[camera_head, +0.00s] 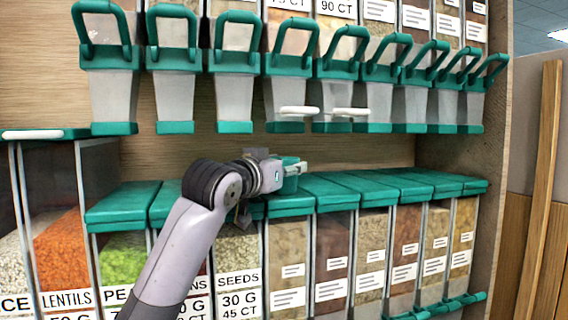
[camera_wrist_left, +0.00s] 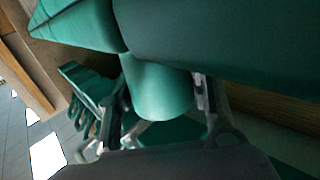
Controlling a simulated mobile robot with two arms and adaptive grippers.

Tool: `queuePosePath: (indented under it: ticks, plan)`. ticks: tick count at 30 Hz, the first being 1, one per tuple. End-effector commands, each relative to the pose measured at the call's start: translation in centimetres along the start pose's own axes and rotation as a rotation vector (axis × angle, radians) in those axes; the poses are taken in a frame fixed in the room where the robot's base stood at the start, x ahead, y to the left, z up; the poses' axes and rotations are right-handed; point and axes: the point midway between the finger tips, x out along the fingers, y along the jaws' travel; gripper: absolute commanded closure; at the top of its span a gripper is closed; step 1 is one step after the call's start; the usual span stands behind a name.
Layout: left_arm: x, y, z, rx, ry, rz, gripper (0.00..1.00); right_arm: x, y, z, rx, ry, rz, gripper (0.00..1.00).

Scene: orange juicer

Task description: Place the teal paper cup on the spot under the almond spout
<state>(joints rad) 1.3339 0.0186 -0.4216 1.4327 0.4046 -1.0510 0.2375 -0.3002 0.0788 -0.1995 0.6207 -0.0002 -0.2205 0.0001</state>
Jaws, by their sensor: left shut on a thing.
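The teal paper cup (camera_wrist_left: 158,92) sits between the two fingers of my left gripper (camera_wrist_left: 165,105) in the left wrist view, and the gripper is shut on it. In the head view the cup (camera_head: 290,184) is small and partly hidden by my left gripper (camera_head: 298,168). They appear in front of or just above the teal lids of the lower bins, below the upper dispensers. I cannot tell which spout is the almond one, as no readable label names it. The spot under it cannot be made out. My right gripper is not in view.
A row of grey dispensers with teal handles (camera_head: 232,90) hangs above. Lower bins with teal lids (camera_head: 335,191) stand below, leaving a low gap before the wooden back panel (camera_head: 370,153). A shelf side wall (camera_head: 490,150) closes the right.

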Motion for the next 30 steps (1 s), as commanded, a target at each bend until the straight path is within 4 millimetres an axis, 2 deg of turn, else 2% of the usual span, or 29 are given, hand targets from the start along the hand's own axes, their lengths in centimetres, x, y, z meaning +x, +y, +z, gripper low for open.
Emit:
queuePosePath:
  ticks: [8,9,18,29,30]
  plan:
    - [-0.02,-0.01,0.34,0.0,0.0,0.0,0.64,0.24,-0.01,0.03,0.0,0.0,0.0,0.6]
    - [-0.03,-0.01,0.35,0.0,0.0,0.0,0.53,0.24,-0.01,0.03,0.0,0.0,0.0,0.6]
    - [-0.03,-0.03,0.27,0.0,0.0,0.0,0.33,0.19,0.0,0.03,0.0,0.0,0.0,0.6]
    - [-0.05,-0.03,-0.27,0.0,0.001,-0.001,0.33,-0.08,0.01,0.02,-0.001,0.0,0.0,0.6]
    - [-0.46,-0.06,0.1,0.0,0.001,-0.001,0.33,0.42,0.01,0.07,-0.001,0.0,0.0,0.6]
